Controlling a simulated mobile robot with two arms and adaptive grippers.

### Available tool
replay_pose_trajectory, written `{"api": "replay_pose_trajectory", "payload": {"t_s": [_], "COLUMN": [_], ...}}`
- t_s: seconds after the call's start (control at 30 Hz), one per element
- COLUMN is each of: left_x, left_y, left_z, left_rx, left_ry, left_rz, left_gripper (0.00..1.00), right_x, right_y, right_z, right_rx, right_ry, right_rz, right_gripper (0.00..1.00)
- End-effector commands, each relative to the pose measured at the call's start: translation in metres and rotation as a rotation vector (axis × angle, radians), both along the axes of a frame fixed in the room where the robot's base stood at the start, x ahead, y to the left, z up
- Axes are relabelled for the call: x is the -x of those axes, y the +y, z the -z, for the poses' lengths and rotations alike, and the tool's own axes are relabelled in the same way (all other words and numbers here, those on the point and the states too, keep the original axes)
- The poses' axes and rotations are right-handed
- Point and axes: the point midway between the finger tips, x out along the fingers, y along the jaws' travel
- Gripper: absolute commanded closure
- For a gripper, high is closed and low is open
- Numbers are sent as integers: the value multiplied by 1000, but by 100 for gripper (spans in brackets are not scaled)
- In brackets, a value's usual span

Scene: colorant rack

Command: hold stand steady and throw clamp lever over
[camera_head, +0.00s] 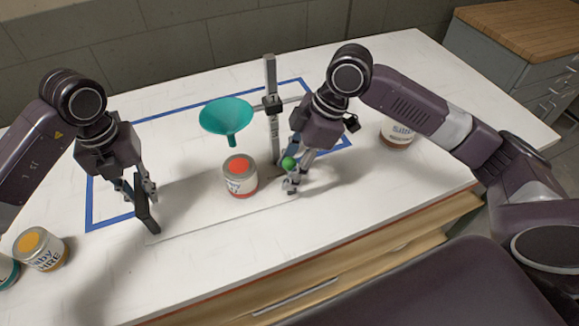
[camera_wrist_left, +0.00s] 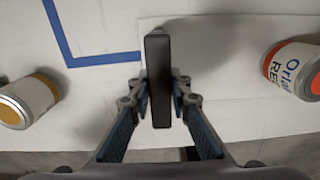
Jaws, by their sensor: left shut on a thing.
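The stand has a flat white base plate (camera_head: 185,208), a grey upright post (camera_head: 270,80) and a teal funnel (camera_head: 227,116) held out from it. A black upright handle (camera_head: 146,212) is at the plate's left end. My left gripper (camera_head: 145,194) is shut on this handle; the left wrist view shows the black bar (camera_wrist_left: 158,80) between its fingers. A lever with a green ball knob (camera_head: 288,163) is low near the post. My right gripper (camera_head: 293,180) points down right at the knob; its fingers overlap it, so I cannot tell whether they grip it.
A can with a red top (camera_head: 240,176) stands on the plate below the funnel. Blue tape (camera_head: 91,200) outlines an area on the white table. The front right is clear.

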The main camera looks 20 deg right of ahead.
Motion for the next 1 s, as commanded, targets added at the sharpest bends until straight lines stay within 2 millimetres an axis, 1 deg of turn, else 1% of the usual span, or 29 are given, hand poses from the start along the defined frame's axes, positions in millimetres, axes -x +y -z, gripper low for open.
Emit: {"api": "replay_pose_trajectory", "payload": {"t_s": [0.07, 0.17, 0.4, 0.43, 0.83, 1.0], "left_x": [0, 0, 0, 0, 0, 0], "left_y": [0, 0, 0, 0, 0, 0], "left_z": [0, 0, 0, 0, 0, 0], "left_rx": [0, 0, 0, 0, 0, 0], "left_ry": [-1, -1, -1, -1, 0, 0], "left_rz": [0, 0, 0, 0, 0, 0], "left_gripper": [100, 100, 100, 100, 100, 100], "right_x": [0, 0, 0, 0, 0, 1], "right_y": [0, 0, 0, 0, -1, -5], "right_z": [0, 0, -1, -1, 0, 1], "right_rx": [0, 0, 0, 0, -9, -61], "right_ry": [0, 0, 0, 0, 2, 4], "right_rz": [0, 0, 0, 0, 1, 1], "right_gripper": [61, 71, 98, 100, 100, 100]}}
